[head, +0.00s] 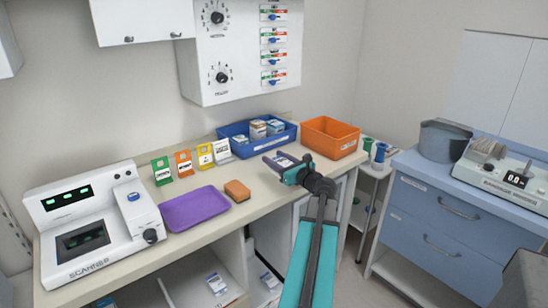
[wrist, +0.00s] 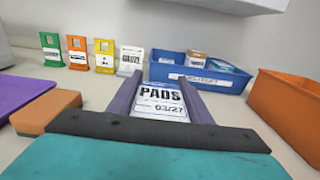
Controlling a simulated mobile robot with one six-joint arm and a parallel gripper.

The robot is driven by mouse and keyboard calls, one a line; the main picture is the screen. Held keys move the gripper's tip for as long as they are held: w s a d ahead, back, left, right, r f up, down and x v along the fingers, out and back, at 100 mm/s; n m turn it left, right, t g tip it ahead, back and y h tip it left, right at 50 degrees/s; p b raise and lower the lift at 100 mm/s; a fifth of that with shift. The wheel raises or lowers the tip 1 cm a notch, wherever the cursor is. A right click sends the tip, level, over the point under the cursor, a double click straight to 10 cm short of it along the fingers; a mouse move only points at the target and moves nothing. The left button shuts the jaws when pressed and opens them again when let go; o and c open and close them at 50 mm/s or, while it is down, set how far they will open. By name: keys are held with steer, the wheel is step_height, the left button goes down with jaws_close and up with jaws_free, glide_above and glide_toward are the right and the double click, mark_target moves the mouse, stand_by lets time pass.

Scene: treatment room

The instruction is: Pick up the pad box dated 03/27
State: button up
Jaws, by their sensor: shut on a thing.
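The pad box (wrist: 160,102) shows in the wrist view with a white label that reads PADS and 03/27. My gripper (wrist: 158,88) is shut on it, with one purple finger along each side. In the head view my gripper (head: 287,161) is over the counter in front of the blue bin, and the box (head: 283,160) is mostly hidden between the fingers. I cannot tell whether the box touches the counter.
A blue bin (head: 239,150) with several boxes stands behind, beside an orange bin (head: 330,152). An orange-brown sponge (head: 237,191), purple tray (head: 194,208) and white scanner (head: 100,257) are to the left. Small coloured stands (head: 184,164) line the wall.

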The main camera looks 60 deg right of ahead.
steer(key=s+a, duration=0.6)
steer(key=shift+s+a+r+b, duration=0.1)
steer(key=shift+a+r+b, duration=0.15)
steer(key=shift+r+b, duration=0.15)
stand_by(0.6)
